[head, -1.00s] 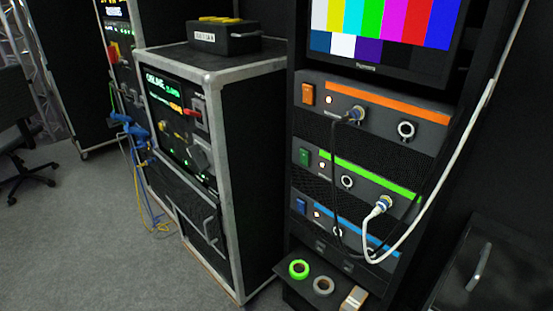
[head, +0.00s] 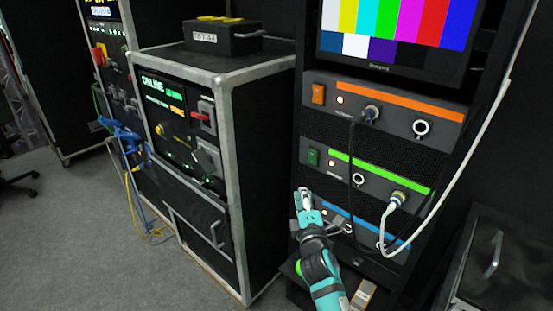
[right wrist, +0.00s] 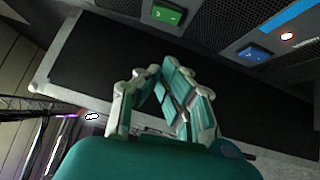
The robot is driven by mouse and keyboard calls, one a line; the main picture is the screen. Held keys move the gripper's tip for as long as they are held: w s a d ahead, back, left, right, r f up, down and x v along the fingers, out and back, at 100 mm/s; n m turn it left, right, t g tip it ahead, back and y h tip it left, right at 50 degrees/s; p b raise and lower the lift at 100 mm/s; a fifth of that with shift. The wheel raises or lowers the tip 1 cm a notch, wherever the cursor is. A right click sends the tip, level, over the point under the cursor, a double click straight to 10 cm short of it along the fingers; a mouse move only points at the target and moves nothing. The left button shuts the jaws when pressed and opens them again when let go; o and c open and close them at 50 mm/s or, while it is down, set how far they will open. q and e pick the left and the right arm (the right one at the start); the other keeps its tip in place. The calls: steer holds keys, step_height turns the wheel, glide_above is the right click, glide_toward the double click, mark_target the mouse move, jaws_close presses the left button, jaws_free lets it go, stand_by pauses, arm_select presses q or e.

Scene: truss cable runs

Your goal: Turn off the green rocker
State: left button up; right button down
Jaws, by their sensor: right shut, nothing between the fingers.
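The green rocker (head: 313,157) is at the left end of the middle rack unit with the green stripe (head: 382,176). A small indicator beside it is lit. In the right wrist view the green rocker (right wrist: 168,14) is at the top, beyond my fingers. My right gripper (head: 303,191) is shut and empty, a little below the green rocker in the head view and apart from it. It also shows in the right wrist view (right wrist: 157,72), fingertips together. In the head view it hides the blue rocker, which shows in the right wrist view (right wrist: 253,54). My left gripper is out of view.
An orange rocker (head: 318,94) is on the unit above. A black cable (head: 353,165) and a white cable (head: 474,160) hang in front of the rack. A flight case (head: 265,170) stands left of the rack. A tape box (head: 363,294) lies below.

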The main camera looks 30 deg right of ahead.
steer(key=shift+r+h, duration=0.3)
steer(key=shift+r, duration=0.6)
glide_toward(312, 157)
steer(key=w+a+r, duration=0.1)
steer(key=w+a, duration=0.2)
steer(key=w, duration=0.2)
steer(key=shift+w+d+r+p, duration=0.2)
steer(key=shift+w+d+p, duration=0.35)
steer(key=shift+d, duration=0.35)
steer(key=shift+w+d+r+p, duration=0.15)
steer(key=shift+w+d+p, duration=0.3)
steer(key=shift+w+d, duration=0.3)
steer(key=shift+s, duration=0.1)
steer(key=shift+d, duration=0.1)
